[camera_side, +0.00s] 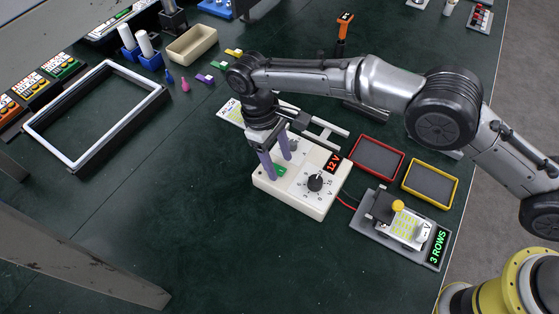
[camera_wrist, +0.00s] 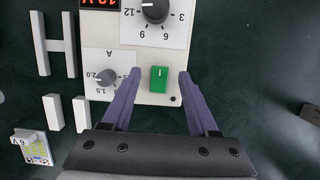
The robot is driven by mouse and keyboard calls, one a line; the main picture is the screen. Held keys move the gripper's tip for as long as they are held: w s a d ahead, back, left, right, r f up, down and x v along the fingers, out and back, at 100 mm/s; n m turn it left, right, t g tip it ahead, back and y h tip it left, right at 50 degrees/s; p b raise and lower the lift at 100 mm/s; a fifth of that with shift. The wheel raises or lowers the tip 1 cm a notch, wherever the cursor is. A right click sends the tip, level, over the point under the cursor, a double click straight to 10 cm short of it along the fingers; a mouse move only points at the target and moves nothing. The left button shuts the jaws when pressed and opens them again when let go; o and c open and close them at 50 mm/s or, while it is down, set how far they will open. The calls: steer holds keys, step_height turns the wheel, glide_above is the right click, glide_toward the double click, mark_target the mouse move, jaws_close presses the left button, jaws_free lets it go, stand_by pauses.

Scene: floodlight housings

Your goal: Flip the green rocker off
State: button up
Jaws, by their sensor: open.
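The green rocker (camera_wrist: 158,79) sits on the face of a cream power supply box (camera_side: 290,194), near one edge. In the side view the rocker (camera_side: 280,170) shows as a small green patch partly beside my fingers. My gripper (camera_wrist: 158,82) is open, its two purple fingers on either side of the rocker with a gap on each side. In the side view my gripper (camera_side: 278,168) points down over the box. Whether the fingertips touch the box face, I cannot tell.
The box carries a large black dial (camera_side: 315,182), a smaller grey knob (camera_wrist: 106,77) and a red "12 V" display (camera_side: 333,163). A lamp test fixture (camera_side: 402,228), red tray (camera_side: 401,163) and yellow tray (camera_side: 456,193) stand to the right. The table's front middle is clear.

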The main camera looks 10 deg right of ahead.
steer(key=v, duration=0.6)
steer(key=shift+r, duration=0.15)
stand_by(0.3)
